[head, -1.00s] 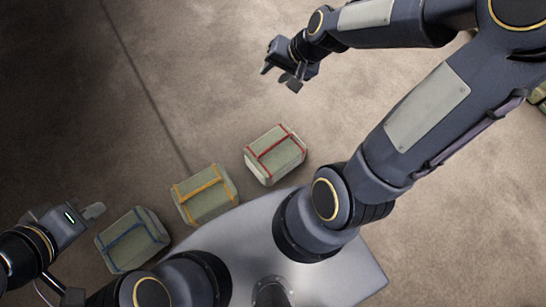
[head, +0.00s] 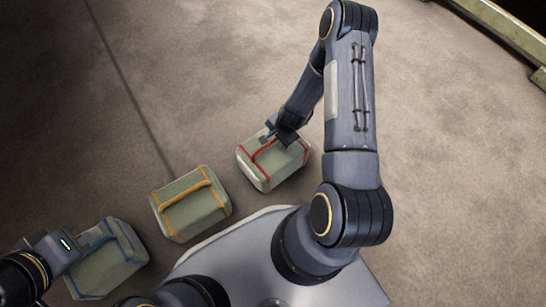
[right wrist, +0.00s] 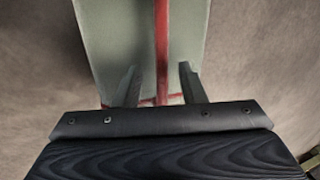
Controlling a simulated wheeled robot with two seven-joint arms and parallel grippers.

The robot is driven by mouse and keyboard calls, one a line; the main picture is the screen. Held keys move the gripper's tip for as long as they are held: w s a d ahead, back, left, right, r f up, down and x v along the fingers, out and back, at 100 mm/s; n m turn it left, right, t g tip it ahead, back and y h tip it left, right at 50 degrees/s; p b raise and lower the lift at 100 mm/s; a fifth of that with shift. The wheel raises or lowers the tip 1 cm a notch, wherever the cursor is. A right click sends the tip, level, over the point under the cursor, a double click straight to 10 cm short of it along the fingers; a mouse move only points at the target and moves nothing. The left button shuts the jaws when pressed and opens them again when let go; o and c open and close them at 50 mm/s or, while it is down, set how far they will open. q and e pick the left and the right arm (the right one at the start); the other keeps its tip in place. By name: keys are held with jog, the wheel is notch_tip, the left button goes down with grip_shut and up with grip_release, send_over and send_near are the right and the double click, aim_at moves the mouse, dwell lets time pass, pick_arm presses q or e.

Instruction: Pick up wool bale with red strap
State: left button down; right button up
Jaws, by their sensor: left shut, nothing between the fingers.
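The wool bale with red strap (head: 285,168) is a grey-green block on the floor in front of my base. My right gripper (head: 268,138) is above its far side, pointing down. In the right wrist view, the open fingers (right wrist: 161,84) stand on either side of the red strap (right wrist: 161,45), with a gap to each side. I cannot tell whether the fingers touch the bale's top. My left gripper (head: 82,241) is shut and empty, over the left part of the blue-strapped bale.
A yellow-strapped bale (head: 183,218) stands just left of the red-strapped one, and a blue-strapped bale (head: 112,268) further left. A greenish metal rail (head: 500,22) lies at the far right. The floor beyond the bales is clear.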

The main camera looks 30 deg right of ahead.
aim_at(273, 140)
jog(key=b+x, duration=0.1)
jog(key=x, duration=0.1)
jog(key=b+x, duration=0.1)
jog(key=x, duration=0.1)
jog(key=shift+w+a+f, duration=0.15)
jog(key=shift+a+f, duration=0.1)
jog(key=shift+f, duration=0.05)
jog(key=shift+r, duration=0.1)
grip_shut()
dwell(0.9)
